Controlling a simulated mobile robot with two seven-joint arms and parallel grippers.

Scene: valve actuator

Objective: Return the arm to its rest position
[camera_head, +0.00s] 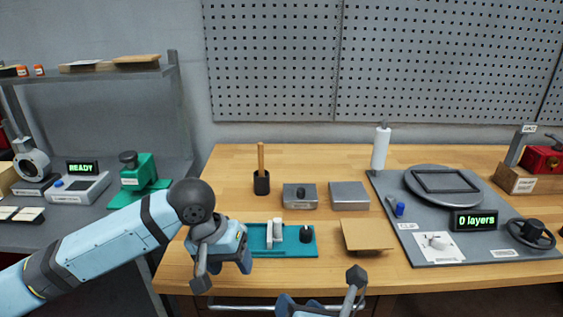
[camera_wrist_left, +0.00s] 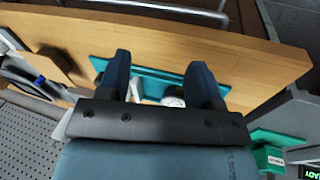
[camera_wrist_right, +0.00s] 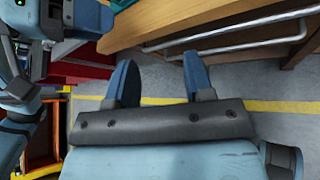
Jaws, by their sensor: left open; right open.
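My left arm comes in from the left in the head view, and its gripper (camera_head: 243,262) is at the front left part of the wooden bench, beside a teal plate (camera_head: 290,250) with white and black parts on it. In the left wrist view the two fingers of this gripper (camera_wrist_left: 158,82) stand apart with nothing between them; the teal plate (camera_wrist_left: 150,90) lies beyond them. My right gripper (camera_head: 300,305) shows only partly at the bottom of the head view. In the right wrist view its fingers (camera_wrist_right: 158,82) are apart and empty, over the floor beside the bench.
On the wooden bench (camera_head: 225,165) are a tan pad (camera_head: 367,235), two grey boxes, a brush holder (camera_head: 261,183) and a grey board (camera_head: 440,250) with a round plate and a "0 layers" display. A green device (camera_head: 140,172) stands on the left bench. A bench handle (camera_wrist_right: 235,45) is near my right gripper.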

